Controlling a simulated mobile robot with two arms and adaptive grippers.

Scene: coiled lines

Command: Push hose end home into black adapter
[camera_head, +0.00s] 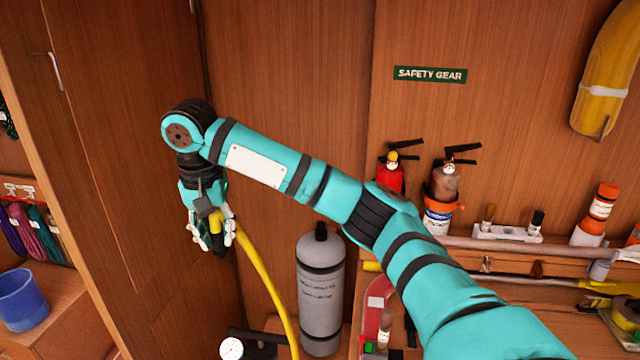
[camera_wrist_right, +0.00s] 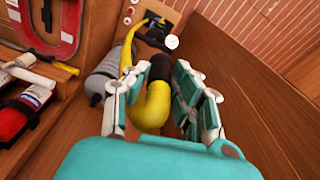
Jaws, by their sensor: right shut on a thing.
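A yellow hose (camera_head: 257,268) runs from my right gripper (camera_head: 214,238) down to the lower edge of the head view. The gripper is shut on the hose end, with its fingers on either side. A black piece (camera_head: 218,247) sits at the held end and points down; I cannot tell whether it is the hose's own cuff or the black adapter. In the right wrist view the yellow hose end (camera_wrist_right: 152,108) lies between the fingers, the black piece (camera_wrist_right: 160,68) just beyond. My left gripper is not in view.
A black fitting (camera_head: 258,337) with a white round gauge (camera_head: 231,348) is low in the head view. A grey cylinder (camera_head: 320,290) stands to its right. Fire extinguishers (camera_head: 390,178) and a cluttered shelf are further right. A blue bucket (camera_head: 22,298) is at the left.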

